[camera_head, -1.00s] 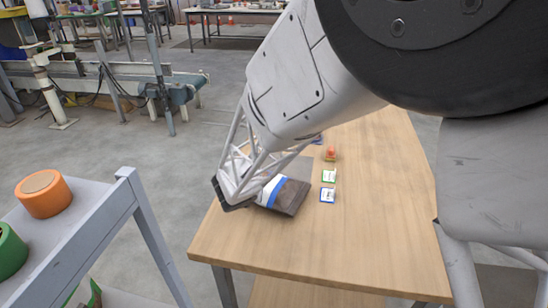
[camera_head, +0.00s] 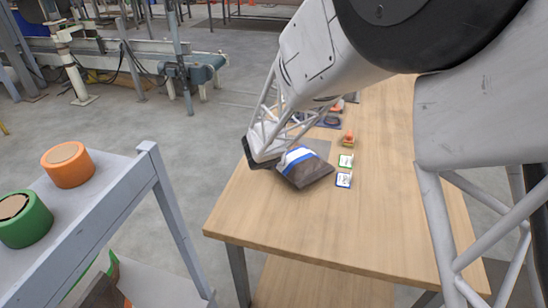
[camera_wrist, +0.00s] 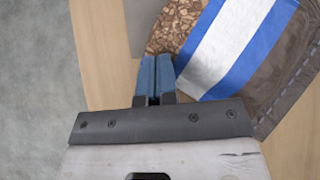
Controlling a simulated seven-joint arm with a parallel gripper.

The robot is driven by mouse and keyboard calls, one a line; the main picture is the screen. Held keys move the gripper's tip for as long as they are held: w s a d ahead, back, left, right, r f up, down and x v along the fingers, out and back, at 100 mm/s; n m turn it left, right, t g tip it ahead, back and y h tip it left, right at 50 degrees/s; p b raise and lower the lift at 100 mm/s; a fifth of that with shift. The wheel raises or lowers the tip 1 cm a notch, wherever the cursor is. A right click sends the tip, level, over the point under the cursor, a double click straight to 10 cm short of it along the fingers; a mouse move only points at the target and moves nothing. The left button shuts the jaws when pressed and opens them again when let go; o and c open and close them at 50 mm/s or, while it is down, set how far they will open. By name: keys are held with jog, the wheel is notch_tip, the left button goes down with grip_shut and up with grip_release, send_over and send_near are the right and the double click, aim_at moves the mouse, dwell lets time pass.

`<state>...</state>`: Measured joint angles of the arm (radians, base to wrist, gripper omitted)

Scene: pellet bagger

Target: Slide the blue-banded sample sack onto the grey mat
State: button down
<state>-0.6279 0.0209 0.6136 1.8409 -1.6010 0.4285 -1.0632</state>
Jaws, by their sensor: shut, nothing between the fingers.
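The sample sack (camera_head: 312,174) lies flat and turned at an angle near the table's left edge. It is dark brown with blue and white bands. In the wrist view its blue band (camera_wrist: 240,55) and a clear patch of brown pellets show. The grey mat (camera_head: 321,147) shows just beyond the sack; in the wrist view a strip of it (camera_wrist: 143,20) meets the sack's edge. I cannot tell how much mat lies under the sack. My gripper (camera_wrist: 156,58) is shut and empty, its blue fingertips close against the sack's left side. In the head view the arm hides the fingertips.
On the wooden table (camera_head: 330,225), small cards (camera_head: 343,180) and an orange-red item (camera_head: 348,138) lie right of the sack. Other items sit farther back. A grey stand with orange (camera_head: 68,165) and green (camera_head: 25,220) rolls is at left. The table's front is clear.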

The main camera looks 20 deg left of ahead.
jog(key=shift+s, duration=0.15)
dwell(0.8)
jog(key=shift+s, duration=1.9)
jog(key=v, duration=1)
jog(key=s+d+n+y, duration=0.3)
jog(key=s+d+n, duration=0.1)
jog(key=d, duration=0.9)
jog(key=shift+d+r+g, duration=0.25)
jog(key=shift+d+g, duration=0.05)
jog(key=shift+f, duration=0.15)
